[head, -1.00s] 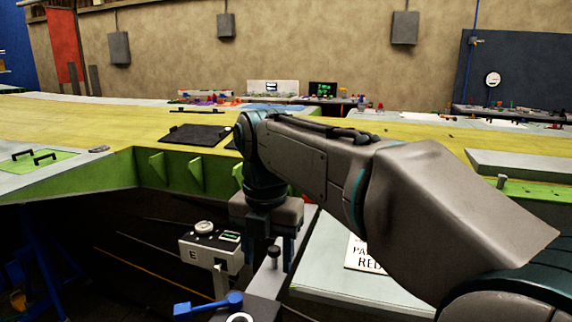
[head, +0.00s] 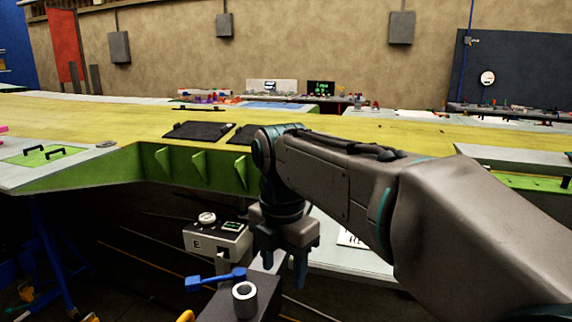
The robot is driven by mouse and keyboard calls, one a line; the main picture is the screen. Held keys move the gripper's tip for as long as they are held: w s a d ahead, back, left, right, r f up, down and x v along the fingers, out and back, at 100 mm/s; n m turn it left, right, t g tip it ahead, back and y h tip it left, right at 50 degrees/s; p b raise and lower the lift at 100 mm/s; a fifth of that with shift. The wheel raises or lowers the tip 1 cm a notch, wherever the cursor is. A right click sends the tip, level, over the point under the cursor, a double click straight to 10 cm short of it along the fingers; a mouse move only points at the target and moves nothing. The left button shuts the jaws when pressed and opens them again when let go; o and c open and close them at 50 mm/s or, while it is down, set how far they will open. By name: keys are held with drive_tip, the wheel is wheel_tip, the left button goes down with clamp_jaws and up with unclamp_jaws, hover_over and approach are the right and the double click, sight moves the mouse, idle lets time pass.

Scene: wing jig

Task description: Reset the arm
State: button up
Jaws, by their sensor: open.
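My arm reaches in from the right of the head view and bends down at its wrist. My gripper (head: 280,272) hangs from it with its blue-grey fingers pointing down and apart. It is open, and I see nothing held between the fingers. It is just right of a white box marked E (head: 217,242) with a dial on top. Below and left of the gripper is a dark block (head: 222,306) with a metal ring (head: 245,300) and a blue lever (head: 215,280). What lies directly behind the fingers is partly hidden.
A long yellow wing surface (head: 90,112) with a green ribbed edge (head: 200,170) crosses behind the arm. Black plates (head: 195,131) lie on it. A green panel with handles (head: 45,155) is at left.

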drive_tip(key=s+d+f+m+t, duration=0.1)
drive_tip(key=s+d+f+m, duration=0.4)
drive_tip(key=m, duration=0.9)
drive_tip(key=s+d+f+m+t+p, duration=0.1)
drive_tip(key=s+d+f+m, duration=0.4)
drive_tip(key=d+m, duration=0.5)
wheel_tip(320, 180, down, 3)
drive_tip(key=m, duration=0.4)
drive_tip(key=shift+d, duration=0.25)
